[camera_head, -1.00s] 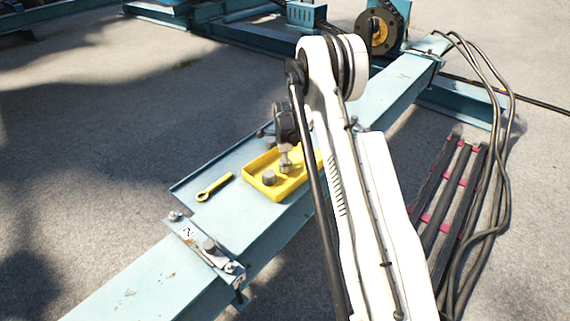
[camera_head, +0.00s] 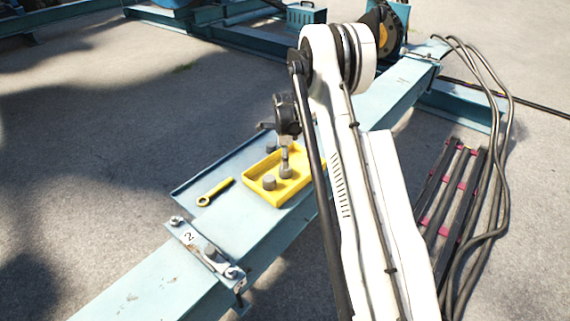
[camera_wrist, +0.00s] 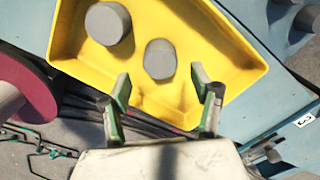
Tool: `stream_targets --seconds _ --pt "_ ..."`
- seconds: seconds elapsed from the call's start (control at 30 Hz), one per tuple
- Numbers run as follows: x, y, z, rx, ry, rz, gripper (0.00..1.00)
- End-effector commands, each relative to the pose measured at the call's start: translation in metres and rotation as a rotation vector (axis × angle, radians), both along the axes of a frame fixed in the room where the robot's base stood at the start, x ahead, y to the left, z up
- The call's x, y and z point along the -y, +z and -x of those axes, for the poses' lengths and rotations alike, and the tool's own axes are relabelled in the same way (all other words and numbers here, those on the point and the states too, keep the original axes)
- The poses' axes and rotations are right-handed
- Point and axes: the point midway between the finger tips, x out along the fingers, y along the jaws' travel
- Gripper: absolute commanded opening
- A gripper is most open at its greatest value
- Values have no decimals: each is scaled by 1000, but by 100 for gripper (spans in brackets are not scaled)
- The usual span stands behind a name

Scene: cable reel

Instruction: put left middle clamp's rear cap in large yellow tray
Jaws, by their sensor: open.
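The large yellow tray (camera_head: 283,198) sits on the blue plate beside the beam. Two grey caps are inside it, one nearer its left side (camera_head: 269,182) and one near its middle (camera_head: 286,171). In the wrist view both caps, one at upper left (camera_wrist: 108,23) and one nearer the fingers (camera_wrist: 158,59), rest in the tray (camera_wrist: 215,55). My gripper (camera_wrist: 161,88) is open and empty, its fingers apart just short of the nearer cap. In the head view it is over the tray, partly hidden by my arm. The left middle clamp cannot be told for sure.
A clamp marked 2 (camera_head: 212,252) sits on the beam at front left. A yellow wrench (camera_head: 215,192) lies on the blue plate. Another grey cap-like piece (camera_wrist: 306,17) stands outside the tray. A clamp marked 3 (camera_wrist: 295,125) is at right. Black cables (camera_head: 500,150) loop at right.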

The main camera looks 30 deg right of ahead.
Motion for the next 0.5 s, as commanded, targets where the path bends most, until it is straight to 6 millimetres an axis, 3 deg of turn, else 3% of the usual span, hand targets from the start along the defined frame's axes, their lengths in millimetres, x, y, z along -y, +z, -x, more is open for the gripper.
stream_targets --seconds 0.03,0.2,0.5 --pt "0 14 0 0 0 0 60" --pt "0 42 0 0 0 0 60" --pt "-2 69 1 4 12 1 60"
